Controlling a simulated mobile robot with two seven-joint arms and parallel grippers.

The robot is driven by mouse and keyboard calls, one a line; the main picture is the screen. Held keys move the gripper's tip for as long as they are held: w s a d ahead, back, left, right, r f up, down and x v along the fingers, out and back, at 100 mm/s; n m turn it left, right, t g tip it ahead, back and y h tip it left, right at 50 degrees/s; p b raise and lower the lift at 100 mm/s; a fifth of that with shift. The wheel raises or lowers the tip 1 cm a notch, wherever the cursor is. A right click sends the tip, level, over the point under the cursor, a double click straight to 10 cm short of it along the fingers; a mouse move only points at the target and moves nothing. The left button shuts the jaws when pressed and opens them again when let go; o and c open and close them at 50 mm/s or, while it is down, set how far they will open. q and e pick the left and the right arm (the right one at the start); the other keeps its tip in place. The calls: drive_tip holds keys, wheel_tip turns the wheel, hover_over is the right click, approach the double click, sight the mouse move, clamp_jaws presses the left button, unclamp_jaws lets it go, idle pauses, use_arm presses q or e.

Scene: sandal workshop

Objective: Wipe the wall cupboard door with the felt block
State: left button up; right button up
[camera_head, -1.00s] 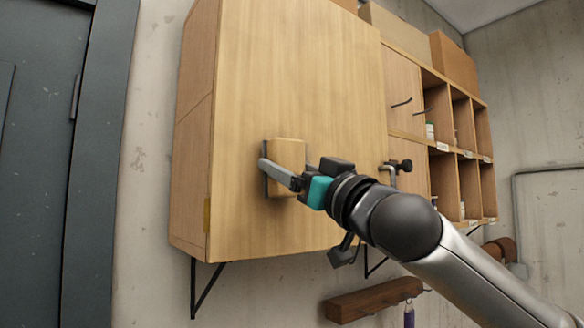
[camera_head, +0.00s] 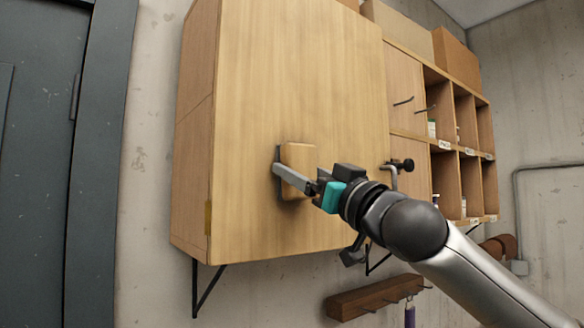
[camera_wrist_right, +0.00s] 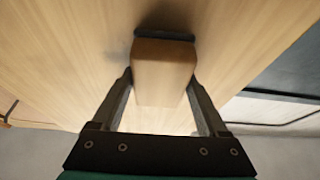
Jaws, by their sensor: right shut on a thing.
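The wall cupboard door (camera_head: 290,70) is a tall pale wood panel, shut, facing me in the head view. The felt block (camera_head: 299,160) has a wooden back and a dark felt face turned to the door. My right gripper (camera_head: 295,182) is shut on it, one finger along each side. In the right wrist view the block (camera_wrist_right: 165,72) sits between the fingers (camera_wrist_right: 160,100), and its dark felt edge appears to rest against the door surface (camera_wrist_right: 65,50). The block is at the lower middle of the door. My left gripper is not in view.
A bent metal handle (camera_head: 393,172) with a dark knob is at the door's right edge. Open pigeonhole shelves (camera_head: 467,150) stand to the right. A wooden peg rail (camera_head: 375,297) is on the wall below. A dark door (camera_head: 38,160) is at far left.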

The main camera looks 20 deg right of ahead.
drive_tip(key=shift+w+d+r+p, duration=0.1)
drive_tip(key=shift+w+d+p, duration=0.2)
drive_tip(key=shift+d, duration=0.35)
drive_tip(key=shift+w+d+f+p, duration=0.1)
drive_tip(key=shift+w+d+p, duration=0.15)
drive_tip(key=shift+d+p, duration=0.25)
drive_tip(key=shift+w+d+r+p, duration=0.1)
drive_tip(key=shift+w+d+p, duration=0.15)
drive_tip(key=shift+d, duration=0.5)
drive_tip(key=shift+w+d+p, duration=0.3)
drive_tip(key=shift+d+p, duration=0.45)
drive_tip(key=shift+d, duration=0.05)
drive_tip(key=shift+w+d+p, duration=0.25)
drive_tip(key=shift+d+p, duration=0.45)
drive_tip(key=shift+d, duration=0.1)
